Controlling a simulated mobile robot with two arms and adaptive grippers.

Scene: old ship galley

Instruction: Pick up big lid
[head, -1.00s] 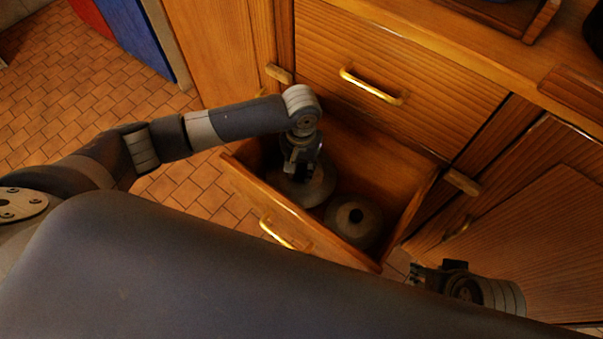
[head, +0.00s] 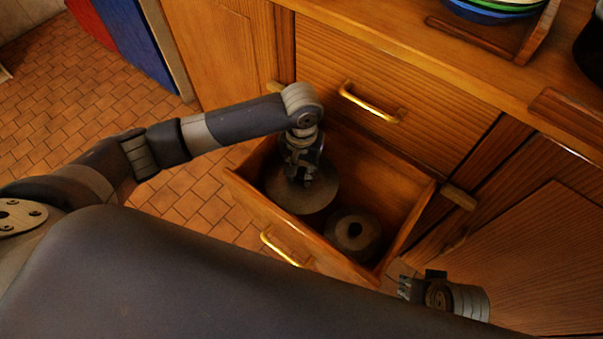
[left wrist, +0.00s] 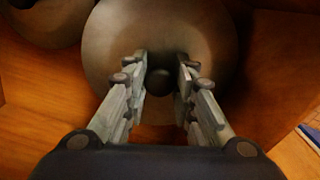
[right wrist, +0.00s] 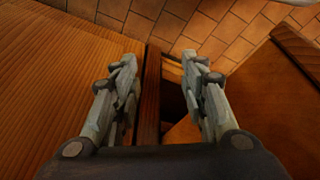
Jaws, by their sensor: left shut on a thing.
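The big lid (head: 292,199) is a round, dull brown-grey disc at the left in the open drawer (head: 232,186). It also fills the upper middle of the left wrist view (left wrist: 160,22), with its dark knob (left wrist: 159,82) between my fingers. My left gripper (head: 303,178) points down over the lid and is shut on that knob. The fingers hide part of the lid. I cannot tell whether the lid is clear of the drawer bottom. My right gripper (right wrist: 166,75) is open and empty, low outside the drawer near the right cabinet.
A smaller round lid (head: 361,246) with a dark centre lies right beside the big one in the drawer. A closed drawer (head: 400,75) with a brass handle is above. Coloured plates (head: 490,12) stand on the counter. Tiled floor is free at left.

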